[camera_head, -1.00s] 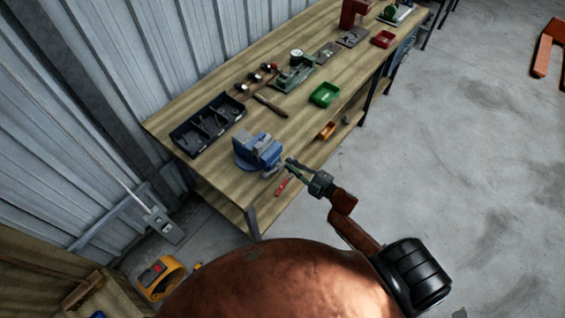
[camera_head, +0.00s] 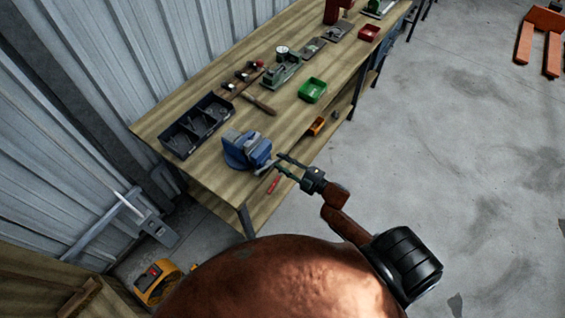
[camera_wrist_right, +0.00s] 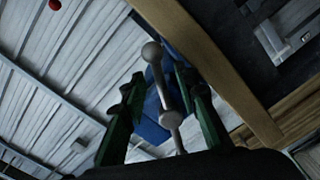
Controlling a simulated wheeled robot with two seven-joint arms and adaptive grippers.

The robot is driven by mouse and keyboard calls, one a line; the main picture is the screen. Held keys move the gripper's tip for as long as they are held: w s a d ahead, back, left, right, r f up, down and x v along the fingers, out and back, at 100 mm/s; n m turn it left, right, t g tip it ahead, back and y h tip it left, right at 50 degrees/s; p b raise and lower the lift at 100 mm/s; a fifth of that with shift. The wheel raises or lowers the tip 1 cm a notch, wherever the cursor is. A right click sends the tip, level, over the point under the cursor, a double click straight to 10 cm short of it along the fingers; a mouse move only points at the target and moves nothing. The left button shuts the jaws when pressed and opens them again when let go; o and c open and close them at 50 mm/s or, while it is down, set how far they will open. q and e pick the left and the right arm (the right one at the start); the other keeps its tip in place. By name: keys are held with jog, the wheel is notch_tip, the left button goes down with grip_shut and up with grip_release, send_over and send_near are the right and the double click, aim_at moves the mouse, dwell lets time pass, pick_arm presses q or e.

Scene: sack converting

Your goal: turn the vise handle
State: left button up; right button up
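The blue vise (camera_head: 240,148) is mounted near the front end of the wooden workbench. Its grey metal handle (camera_head: 262,168) faces my right gripper (camera_head: 279,163). That gripper is beside the vise, over the bench's edge, with its two fingers spread. In the right wrist view the handle (camera_wrist_right: 158,82), a bar with a ball end and a thicker knob, shows between the green fingers (camera_wrist_right: 158,100). Gaps show on both sides of it, so the fingers are not shut on it. The blue vise body (camera_wrist_right: 150,130) is behind the handle. My left gripper is not in view.
On the workbench (camera_head: 222,168), a dark divided bin (camera_head: 196,125) stands behind the vise. A red marker-like item (camera_head: 273,185) lies near the edge. A green tray (camera_head: 312,90) and a hammer (camera_head: 258,104) are farther along.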

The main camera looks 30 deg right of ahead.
jog(key=shift+s+d, duration=0.15)
jog(key=shift+s, duration=0.1)
jog(key=v, duration=1.1)
jog(key=shift+s, duration=0.25)
jog(key=shift+d, duration=0.1)
jog(key=s+d+f+m+g+h+b, duration=0.1)
jog(key=s+d+f+m+g+h, duration=0.15)
jog(key=f, duration=0.75)
jog(key=s+d+f+m+g+h, duration=0.15)
jog(key=s+f+m, duration=0.25)
jog(key=f, duration=0.6)
jog(key=s+d+f+m+g+h+b, duration=0.1)
jog(key=s+d+f+m+g+h, duration=0.15)
jog(key=f, duration=0.85)
jog(key=s+a+f+m+g, duration=0.2)
jog(key=s+a+f+g, duration=0.1)
jog(key=s+f, duration=0.4)
jog(key=s+a+f+m+g, duration=0.2)
jog(key=s+f, duration=0.5)
jog(key=s, duration=0.6)
jog(key=s+a+f+m+g+h+b, duration=0.1)
jog(key=s+a+f+g, duration=0.3)
jog(key=s+f, duration=0.4)
jog(key=s+m, duration=0.1)
jog(key=s, duration=0.1)
jog(key=shift+s+a, duration=0.35)
